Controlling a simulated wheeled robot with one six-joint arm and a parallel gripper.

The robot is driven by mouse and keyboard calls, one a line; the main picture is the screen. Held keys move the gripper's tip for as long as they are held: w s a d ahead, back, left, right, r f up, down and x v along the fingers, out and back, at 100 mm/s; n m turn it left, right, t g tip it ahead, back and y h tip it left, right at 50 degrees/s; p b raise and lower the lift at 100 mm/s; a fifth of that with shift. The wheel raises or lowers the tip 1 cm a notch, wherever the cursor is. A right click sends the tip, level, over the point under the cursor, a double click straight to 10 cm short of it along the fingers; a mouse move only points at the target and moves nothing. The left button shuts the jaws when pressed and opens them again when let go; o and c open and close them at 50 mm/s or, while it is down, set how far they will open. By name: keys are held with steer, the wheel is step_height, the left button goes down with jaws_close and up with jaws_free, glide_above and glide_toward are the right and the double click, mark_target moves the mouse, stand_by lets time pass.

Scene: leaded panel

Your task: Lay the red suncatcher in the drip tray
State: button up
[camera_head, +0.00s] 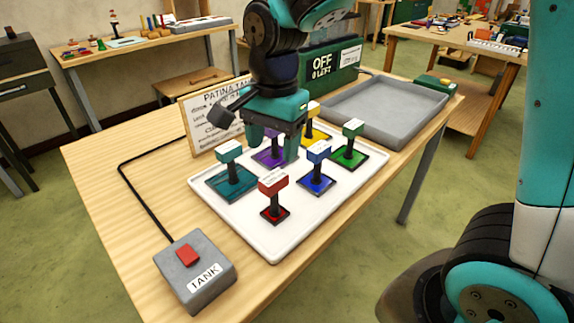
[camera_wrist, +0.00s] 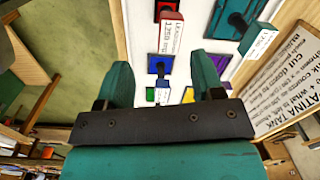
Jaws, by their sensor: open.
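The red suncatcher (camera_head: 276,214) stands at the near edge of a white tray (camera_head: 257,237), with a black stem and a red labelled block on top. It also shows at the top of the wrist view (camera_wrist: 167,10). My gripper (camera_head: 275,148) is open and empty, above the far part of the white tray near the purple piece, behind and apart from the red one. Its two teal fingers (camera_wrist: 163,72) are spread in the wrist view. A shallow grey tray (camera_head: 415,136) at the back right is empty; I see no drip tray label.
Teal (camera_head: 222,190), purple, yellow, green (camera_head: 352,158) and blue (camera_head: 318,184) pieces with upright handles crowd the white tray. A Patina Tank sign (camera_head: 208,118) and a green OFF box (camera_head: 333,66) stand behind. A TANK button box (camera_head: 195,272) is front left.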

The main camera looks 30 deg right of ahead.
steer(key=s+a+r+n+y, duration=0.1)
steer(key=s+a+n, duration=0.1)
steer(key=s+n, duration=0.6)
steer(key=s+a+r+n+y, duration=0.1)
steer(key=s+a+n+y, duration=0.1)
steer(key=s+n, duration=0.6)
steer(key=n, duration=0.2)
steer(key=shift+s+r+n+y, duration=0.2)
steer(key=shift+r+n+y, duration=0.1)
steer(key=shift+r, duration=0.05)
